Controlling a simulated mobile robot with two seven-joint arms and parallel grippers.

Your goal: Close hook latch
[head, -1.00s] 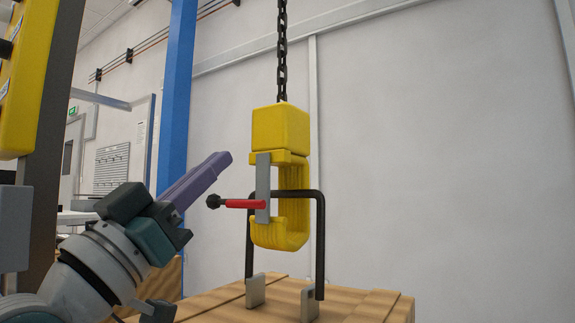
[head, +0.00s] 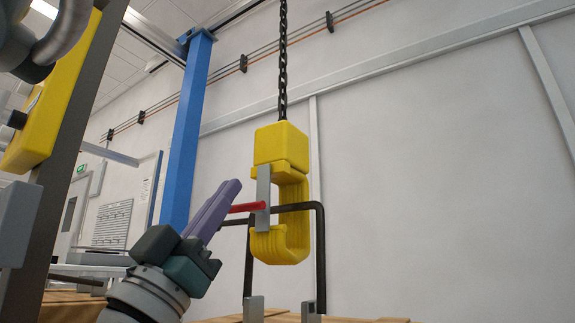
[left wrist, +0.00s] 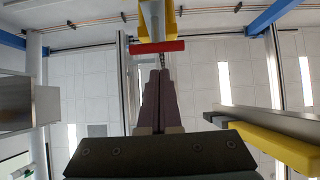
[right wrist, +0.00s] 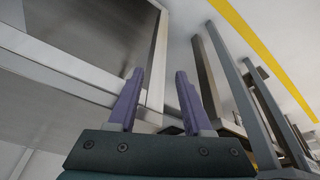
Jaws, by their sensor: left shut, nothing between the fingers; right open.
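The yellow hook (head: 278,245) hangs from a dark chain (head: 283,60), with a black bar handle (head: 320,255) passing through its opening. A grey latch plate (head: 263,198) stands upright across the hook's opening, and a red lever (head: 245,207) sticks out from it to the left. My left gripper (head: 230,190) is shut and empty. Its purple fingers are beside the red lever and overlap its left end in the head view; I cannot tell whether they touch. In the left wrist view the red lever (left wrist: 157,46) lies crosswise just beyond the fingertips. My right gripper (right wrist: 158,78) is open and empty, away from the hook.
A wooden crate (head: 380,321) with grey brackets (head: 254,308) is below the hook. A blue post (head: 185,130) stands behind on the left. A yellow panel (head: 45,110) on a dark post is at the far left. Space right of the hook is clear.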

